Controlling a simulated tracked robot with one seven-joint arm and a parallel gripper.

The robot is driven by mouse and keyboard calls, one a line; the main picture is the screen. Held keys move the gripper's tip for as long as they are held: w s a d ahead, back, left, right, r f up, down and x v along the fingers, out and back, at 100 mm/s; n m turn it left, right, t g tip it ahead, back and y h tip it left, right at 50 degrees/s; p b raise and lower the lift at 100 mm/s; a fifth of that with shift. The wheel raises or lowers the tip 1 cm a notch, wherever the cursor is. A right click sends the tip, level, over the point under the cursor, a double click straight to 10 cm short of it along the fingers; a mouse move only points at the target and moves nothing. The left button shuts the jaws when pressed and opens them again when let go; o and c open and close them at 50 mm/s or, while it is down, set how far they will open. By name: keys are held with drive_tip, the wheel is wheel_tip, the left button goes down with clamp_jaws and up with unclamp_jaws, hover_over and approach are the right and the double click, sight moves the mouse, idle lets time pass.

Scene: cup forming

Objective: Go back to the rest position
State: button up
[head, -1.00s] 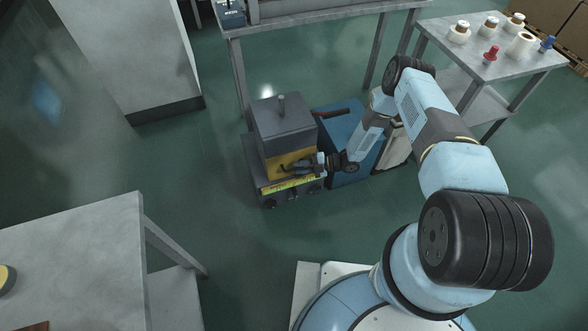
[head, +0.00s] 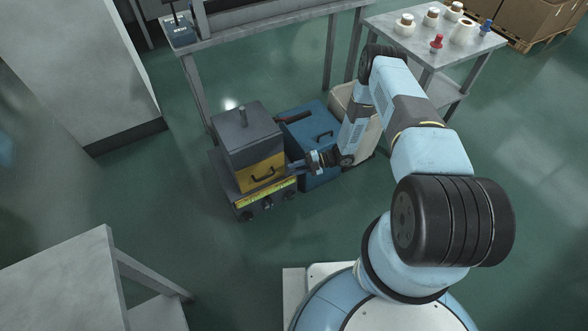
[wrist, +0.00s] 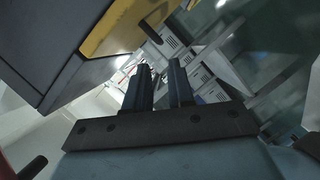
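My gripper (head: 299,165) is in the head view, just right of a dark grey box with a yellow front panel (head: 258,173). It appears apart from the black handle (head: 264,174) on that panel. In the wrist view its two dark fingers (wrist: 160,84) stand a little apart with nothing between them. The yellow panel's edge (wrist: 112,24) and the grey side of the box (wrist: 55,48) fill the upper left of that view. My arm is stretched out and bent, with the gripper low.
The box sits on a grey base with knobs (head: 267,203). A blue case (head: 312,135) and a cream bin (head: 345,98) stand behind the gripper. A side table (head: 395,42) holds several spools. A grey table (head: 60,275) is at lower left. Green floor between is clear.

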drive_tip(key=w+d+r+m+t+h, duration=0.3)
drive_tip(key=w+d+r+t, duration=0.1)
drive_tip(key=w+r, duration=0.75)
drive_tip(key=w+d+r+m+t+h, duration=0.3)
drive_tip(key=w+r+t, duration=0.1)
drive_tip(key=w+r, duration=0.8)
drive_tip(key=s+d+r+m+t+h, duration=0.1)
drive_tip(key=d+r+m+t+h, duration=0.25)
drive_tip(key=r, duration=1.05)
drive_tip(key=d+r+m+h, duration=0.35)
drive_tip(key=d+r, duration=0.25)
drive_tip(key=r, duration=0.8)
drive_tip(key=s+d+r+m+h, duration=0.25)
drive_tip(key=s+r+m, duration=0.25)
drive_tip(key=s+r, duration=0.5)
drive_tip(key=s+d+r+m+h, duration=0.2)
drive_tip(key=s+d+r+m, duration=0.25)
drive_tip(key=s+r, duration=0.5)
drive_tip(key=s+a+r+m+g+y, duration=0.1)
drive_tip(key=s+m, duration=0.3)
drive_tip(key=s, duration=1)
drive_tip(key=s+a+r+m+g+y, duration=0.1)
drive_tip(key=s+m, duration=0.3)
drive_tip(key=s, duration=1.1)
drive_tip(key=shift+s+a+r+m+g, duration=0.2)
drive_tip(key=shift+a+r+m+g, duration=0.2)
drive_tip(key=shift+a+g, duration=0.4)
